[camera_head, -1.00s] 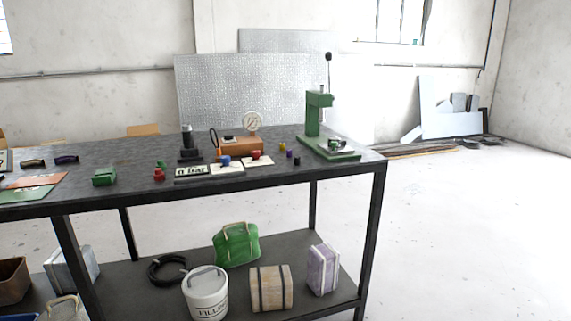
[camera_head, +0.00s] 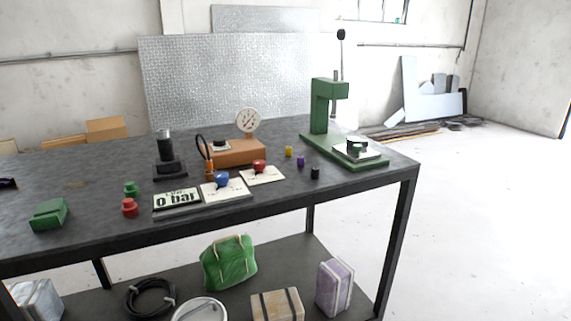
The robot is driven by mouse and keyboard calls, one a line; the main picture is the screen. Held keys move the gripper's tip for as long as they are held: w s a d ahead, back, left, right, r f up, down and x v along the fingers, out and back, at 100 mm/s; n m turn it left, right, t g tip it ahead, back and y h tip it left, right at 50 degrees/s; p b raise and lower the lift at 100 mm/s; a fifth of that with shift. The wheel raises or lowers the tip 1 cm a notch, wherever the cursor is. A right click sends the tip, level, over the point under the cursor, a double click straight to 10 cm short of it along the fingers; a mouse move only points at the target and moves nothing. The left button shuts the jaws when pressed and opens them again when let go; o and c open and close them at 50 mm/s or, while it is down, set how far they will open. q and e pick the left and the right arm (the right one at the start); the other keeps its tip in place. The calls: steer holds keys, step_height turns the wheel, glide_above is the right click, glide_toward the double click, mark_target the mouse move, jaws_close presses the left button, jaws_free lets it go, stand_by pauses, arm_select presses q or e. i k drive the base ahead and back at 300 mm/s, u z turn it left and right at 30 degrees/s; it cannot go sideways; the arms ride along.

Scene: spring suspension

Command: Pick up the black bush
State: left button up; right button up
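The black bush (camera_head: 315,172) is a small dark cylinder standing on the dark workbench (camera_head: 95,205), near its front edge toward the right. A purple bush (camera_head: 300,160) and a yellow bush (camera_head: 288,151) stand just behind it to the left, apart from it. The green press (camera_head: 328,110) stands to its right, with a pale plate and a dark part on its base. Neither of my grippers shows in the head view.
A lower shelf holds a green bag (camera_head: 229,262) and cases. Floor at right is clear.

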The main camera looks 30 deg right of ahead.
mark_target(315, 170)
steer(key=z, duration=0.55)
steer(key=i, duration=0.9)
steer(key=z, duration=0.8)
